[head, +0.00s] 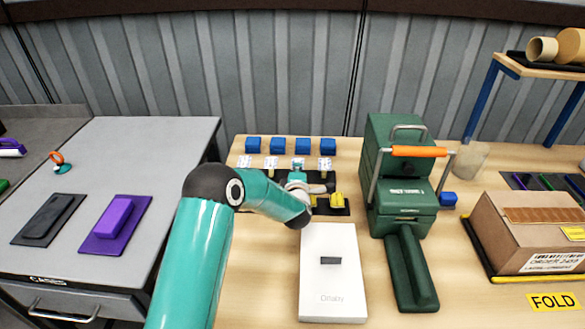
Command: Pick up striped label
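My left arm reaches in from the bottom, and its gripper (297,178) is over the small items at the back of the wooden table. It is too small and partly hidden to tell whether it is open or shut. Several small white patterned pieces stand in a row there, one of them at the left end (245,162); I cannot tell which is the striped label. The gripper is close to the third piece from the left and covers part of that area. Yellow pieces (337,200) lie on a dark base just in front. My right gripper is not in view.
Several blue blocks (253,145) line the back. A white box (332,275) stands in front of the gripper. A green machine (402,170) with an orange handle stands to its right.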

